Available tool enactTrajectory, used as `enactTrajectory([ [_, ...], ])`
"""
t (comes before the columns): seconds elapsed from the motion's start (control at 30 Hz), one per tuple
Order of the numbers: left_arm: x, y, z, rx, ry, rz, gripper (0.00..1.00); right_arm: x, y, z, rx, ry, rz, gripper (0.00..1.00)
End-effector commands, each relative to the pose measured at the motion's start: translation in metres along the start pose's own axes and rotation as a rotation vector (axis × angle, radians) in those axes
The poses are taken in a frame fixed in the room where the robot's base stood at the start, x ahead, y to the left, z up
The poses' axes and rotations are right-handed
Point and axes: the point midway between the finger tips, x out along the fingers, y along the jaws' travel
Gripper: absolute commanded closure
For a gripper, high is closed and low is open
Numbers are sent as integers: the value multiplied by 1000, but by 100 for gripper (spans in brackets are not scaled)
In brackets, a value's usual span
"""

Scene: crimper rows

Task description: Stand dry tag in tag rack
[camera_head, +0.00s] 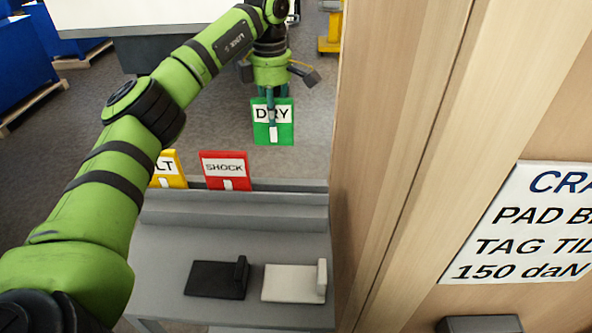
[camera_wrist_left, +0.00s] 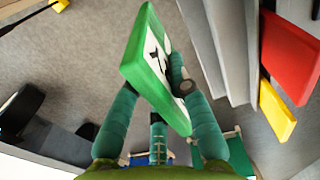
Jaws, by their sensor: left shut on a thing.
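The dry tag (camera_head: 273,134) is a green plate with a white panel reading DRY. My left gripper (camera_head: 271,98) is shut on its upper part and holds it upright in the air, above and to the right of the red shock tag. The green tag also shows between the fingers in the left wrist view (camera_wrist_left: 140,55). The tag rack (camera_head: 270,197) is a grey stepped ledge. The red shock tag (camera_head: 226,167) and a partly hidden yellow tag (camera_head: 172,165) stand along its far edge. The rack's right part holds no tag. My right gripper is not in view.
A grey table (camera_head: 230,312) holds a black plate (camera_head: 214,279) and a white plate (camera_head: 288,283), each with an upright end piece. A tall wooden panel (camera_head: 390,130) closes the right side. A white printed sign (camera_head: 530,225) is on the wood.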

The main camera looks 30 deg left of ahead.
Motion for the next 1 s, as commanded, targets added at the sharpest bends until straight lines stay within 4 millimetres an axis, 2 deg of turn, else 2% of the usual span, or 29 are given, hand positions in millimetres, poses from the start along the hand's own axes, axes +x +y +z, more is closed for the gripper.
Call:
enactTrajectory([
  [0.07,0,-12,5,6,1,0,100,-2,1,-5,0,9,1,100],
  [0.3,-1,-52,21,5,2,0,100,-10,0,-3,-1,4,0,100],
  [0.63,-3,-117,48,6,1,-1,100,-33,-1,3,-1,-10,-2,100],
  [0.73,-2,-129,53,3,1,-1,100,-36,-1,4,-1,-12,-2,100],
  [0.87,3,-134,55,0,3,-3,100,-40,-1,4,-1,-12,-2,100],
  [1.0,21,-134,54,-1,4,-6,100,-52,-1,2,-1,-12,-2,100],
])
